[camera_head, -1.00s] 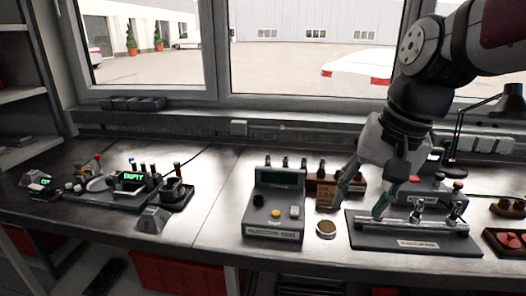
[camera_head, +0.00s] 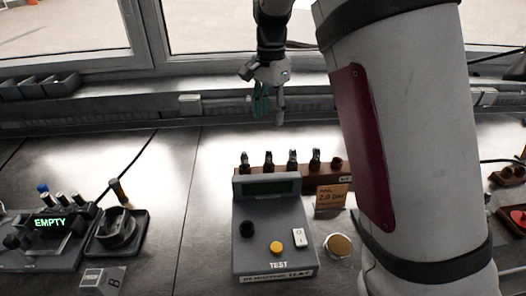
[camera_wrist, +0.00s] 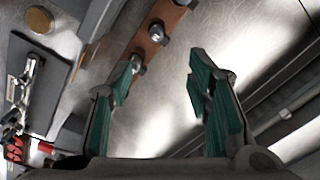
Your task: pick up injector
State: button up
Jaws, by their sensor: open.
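Several small dark injectors (camera_head: 268,160) stand upright in a row in a brown rack (camera_head: 327,175) behind the grey test box. My gripper (camera_head: 270,112) is open and empty, above and beyond the rack in the head view. In the wrist view my gripper (camera_wrist: 163,75) has its two green-lined fingers spread, with bare metal bench between them. The rack (camera_wrist: 147,44) runs diagonally just left of centre there, with injector tops (camera_wrist: 157,33) showing. The left finger overlaps the near end of the row, so part of it is hidden.
The grey test box (camera_head: 272,230) stands in front of the rack, with an orange card (camera_head: 331,197) and a round brass-coloured disc (camera_head: 339,245) to its right. A dark holder (camera_head: 117,232) stands left. The bench between is clear.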

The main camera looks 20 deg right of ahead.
aim_at(269, 151)
notch_tip(269, 151, down, 8)
jog(key=shift+s+r+p, duration=0.1)
jog(key=shift+p, duration=0.25)
jog(key=f, duration=0.3)
jog(key=f+p, duration=0.1)
jog(key=shift+s+a+f, duration=0.15)
jog(key=shift+s, duration=0.15)
jog(key=shift+f, duration=0.6)
jog(key=c, duration=1.1)
